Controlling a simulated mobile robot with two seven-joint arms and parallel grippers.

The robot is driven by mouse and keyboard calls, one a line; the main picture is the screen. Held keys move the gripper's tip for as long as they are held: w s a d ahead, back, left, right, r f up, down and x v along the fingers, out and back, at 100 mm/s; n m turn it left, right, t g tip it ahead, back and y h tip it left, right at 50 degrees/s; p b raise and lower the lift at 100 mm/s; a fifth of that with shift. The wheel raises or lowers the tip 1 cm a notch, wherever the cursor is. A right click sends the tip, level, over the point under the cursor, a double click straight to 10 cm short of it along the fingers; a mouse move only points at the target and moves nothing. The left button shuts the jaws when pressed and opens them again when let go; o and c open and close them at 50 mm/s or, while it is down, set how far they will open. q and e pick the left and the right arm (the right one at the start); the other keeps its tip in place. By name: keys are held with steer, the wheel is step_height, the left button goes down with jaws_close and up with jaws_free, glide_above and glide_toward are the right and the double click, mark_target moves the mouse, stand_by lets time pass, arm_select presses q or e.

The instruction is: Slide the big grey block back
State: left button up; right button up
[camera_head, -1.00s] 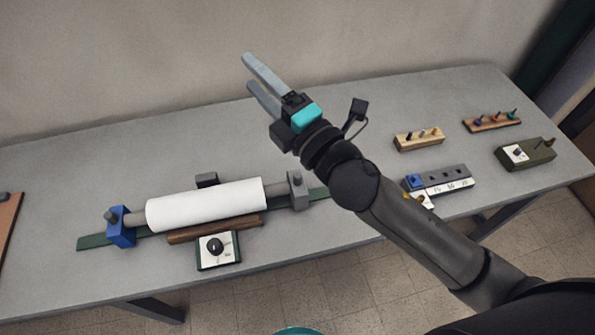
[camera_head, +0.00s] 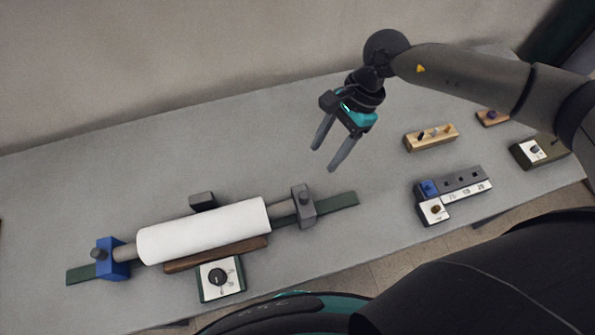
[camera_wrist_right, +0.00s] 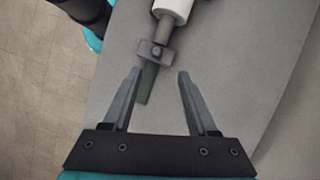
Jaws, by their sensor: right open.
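The big grey block (camera_head: 304,207) stands on the green rail (camera_head: 340,203) at the right end of the white roller (camera_head: 205,230). The roller's grey shaft reaches up to it. My right gripper (camera_head: 323,160) is open and empty above the table, behind and to the right of the block, fingers pointing down. In the right wrist view the block (camera_wrist_right: 154,51) lies ahead of the open fingertips (camera_wrist_right: 158,72), roughly centred between them and apart from them. The rail's free end (camera_wrist_right: 147,84) shows between the fingers. My left gripper is not in view.
A blue block (camera_head: 112,259) holds the roller's left end. A small dark grey block (camera_head: 202,201) sits behind the roller; a brown strip (camera_head: 216,254) and a dial box (camera_head: 220,278) are in front. A blue-and-grey slotted unit (camera_head: 450,194) and peg rack (camera_head: 431,137) stand right.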

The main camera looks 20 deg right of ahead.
glide_toward(305, 194)
steer(key=x, duration=0.9)
steer(key=shift+s+a+f, duration=0.1)
steer(key=shift+a+f, duration=0.15)
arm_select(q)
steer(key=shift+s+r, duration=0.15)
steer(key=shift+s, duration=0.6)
arm_select(e)
steer(key=shift+a+f, duration=0.15)
steer(key=shift+f, duration=0.15)
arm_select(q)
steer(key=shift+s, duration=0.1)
arm_select(e)
steer(key=c, duration=0.5)
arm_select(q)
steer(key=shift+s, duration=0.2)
arm_select(e)
jaws_close()
